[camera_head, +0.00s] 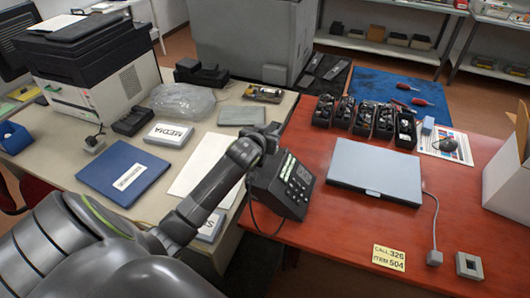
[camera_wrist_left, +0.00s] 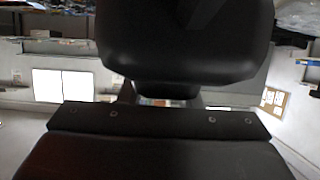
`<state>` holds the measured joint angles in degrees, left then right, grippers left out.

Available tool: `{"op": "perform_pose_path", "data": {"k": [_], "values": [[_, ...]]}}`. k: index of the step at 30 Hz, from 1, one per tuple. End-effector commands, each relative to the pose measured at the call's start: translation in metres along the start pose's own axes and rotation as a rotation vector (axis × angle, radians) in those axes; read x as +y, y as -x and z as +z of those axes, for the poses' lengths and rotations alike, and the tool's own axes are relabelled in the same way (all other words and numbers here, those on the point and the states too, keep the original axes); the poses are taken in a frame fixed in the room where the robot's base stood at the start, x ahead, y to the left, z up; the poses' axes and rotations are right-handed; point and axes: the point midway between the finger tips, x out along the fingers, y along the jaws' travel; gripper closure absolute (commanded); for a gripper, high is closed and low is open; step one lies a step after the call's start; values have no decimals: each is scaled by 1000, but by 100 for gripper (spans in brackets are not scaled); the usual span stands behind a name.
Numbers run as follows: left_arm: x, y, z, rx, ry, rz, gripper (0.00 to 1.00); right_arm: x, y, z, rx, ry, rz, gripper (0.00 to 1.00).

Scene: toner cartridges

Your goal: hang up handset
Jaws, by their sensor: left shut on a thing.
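A dark desk phone (camera_head: 283,186) stands near the left edge of the red table, its keypad and small light label facing up. My left arm comes in from the left, and its gripper (camera_head: 270,138) is at the phone's upper left end. My left gripper is shut on the handset, which the arm and gripper mostly hide in the head view. In the left wrist view a large black rounded shape (camera_wrist_left: 185,45), apparently the handset, fills the top middle. Whether the handset touches the phone's cradle cannot be told. A cord hangs at the phone's left side. My right gripper is out of view.
A closed grey laptop (camera_head: 376,170) lies right of the phone. Several black bins (camera_head: 362,119) stand behind it, and a yellow note (camera_head: 388,257) lies in front. The pale left table holds a printer (camera_head: 90,75) and a blue folder (camera_head: 124,172).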

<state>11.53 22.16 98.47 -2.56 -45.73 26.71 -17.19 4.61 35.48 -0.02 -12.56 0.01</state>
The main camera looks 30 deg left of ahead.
Motion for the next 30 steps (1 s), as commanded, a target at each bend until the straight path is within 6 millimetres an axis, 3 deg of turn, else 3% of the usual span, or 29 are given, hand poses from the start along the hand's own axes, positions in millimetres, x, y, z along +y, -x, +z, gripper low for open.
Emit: {"op": "perform_pose_path", "data": {"k": [4,17,29,30], "values": [[0,-11,28,-4,1,0,100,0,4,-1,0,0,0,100],[1,-30,72,-2,-1,0,100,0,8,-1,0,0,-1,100],[1,-32,79,1,-1,1,100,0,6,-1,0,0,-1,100],[1,-32,79,0,-1,1,66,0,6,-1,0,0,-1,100]]}}
